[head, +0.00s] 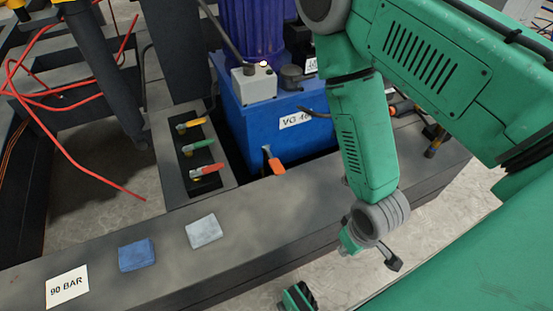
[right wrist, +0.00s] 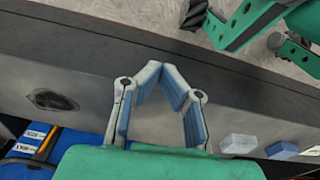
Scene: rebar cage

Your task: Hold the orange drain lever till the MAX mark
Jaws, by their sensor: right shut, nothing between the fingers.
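The orange drain lever (head: 274,164) sticks out at the front foot of the blue tank (head: 245,125) in the head view, its handle tilted. My right gripper (head: 391,262) is right of and nearer than the lever, over the front edge of the dark beam, and does not touch it. In the right wrist view its fingers (right wrist: 163,70) meet at the tips with nothing between them.
Yellow, green and red valve levers (head: 205,171) sit on a panel left of the tank. A blue block (head: 137,255), a grey block (head: 204,231) and a 90 BAR label (head: 67,288) lie on the beam (head: 260,225). Red hoses (head: 75,160) trail at left.

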